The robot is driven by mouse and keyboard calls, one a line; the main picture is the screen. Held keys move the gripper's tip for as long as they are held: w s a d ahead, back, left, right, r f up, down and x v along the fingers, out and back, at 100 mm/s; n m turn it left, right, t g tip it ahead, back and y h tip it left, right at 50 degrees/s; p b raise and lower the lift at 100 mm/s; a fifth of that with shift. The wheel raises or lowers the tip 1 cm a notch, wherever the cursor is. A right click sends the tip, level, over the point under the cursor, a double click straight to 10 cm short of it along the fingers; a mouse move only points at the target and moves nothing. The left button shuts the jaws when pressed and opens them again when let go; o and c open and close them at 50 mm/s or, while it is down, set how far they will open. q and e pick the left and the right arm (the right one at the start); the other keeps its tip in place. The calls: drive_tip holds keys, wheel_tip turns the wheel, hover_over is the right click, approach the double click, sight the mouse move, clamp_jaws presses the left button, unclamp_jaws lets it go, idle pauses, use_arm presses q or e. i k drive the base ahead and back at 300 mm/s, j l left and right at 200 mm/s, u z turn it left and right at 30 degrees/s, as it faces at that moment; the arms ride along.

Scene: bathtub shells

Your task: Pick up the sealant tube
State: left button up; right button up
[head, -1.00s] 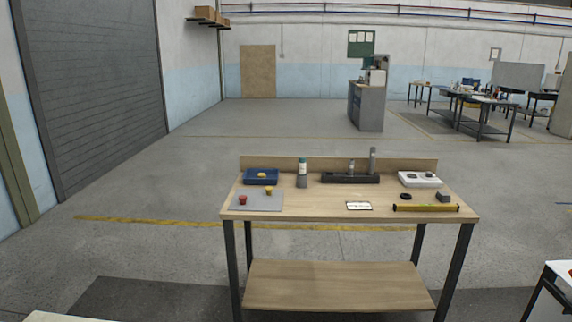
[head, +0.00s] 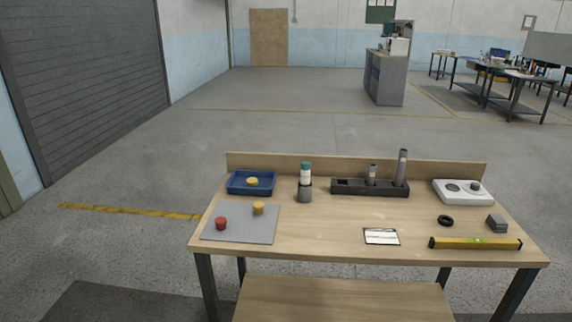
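Two tube-like things stand on the wooden workbench (head: 330,235), and I cannot tell which is the sealant tube. One is a white tube with a teal cap (head: 306,174), upright in a dark grey round holder (head: 304,194) left of the middle. The other is a tall grey tube (head: 402,166), standing slightly tilted at the right end of a black rack (head: 346,187). A shorter grey tube (head: 372,173) stands in the same rack. Neither of my grippers is in view.
A blue tray (head: 237,188) holds a yellow piece; a grey mat (head: 240,228) carries red and yellow pieces. A white card (head: 381,237), yellow level (head: 475,243), black ring (head: 445,220), grey block (head: 497,224) and white box (head: 463,198) lie rightward. The floor before the bench is clear.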

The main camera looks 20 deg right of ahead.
sight(305, 166)
drive_tip(key=i+l+u, duration=0.35)
drive_tip(key=i+l, duration=0.4)
drive_tip(key=l, duration=0.1)
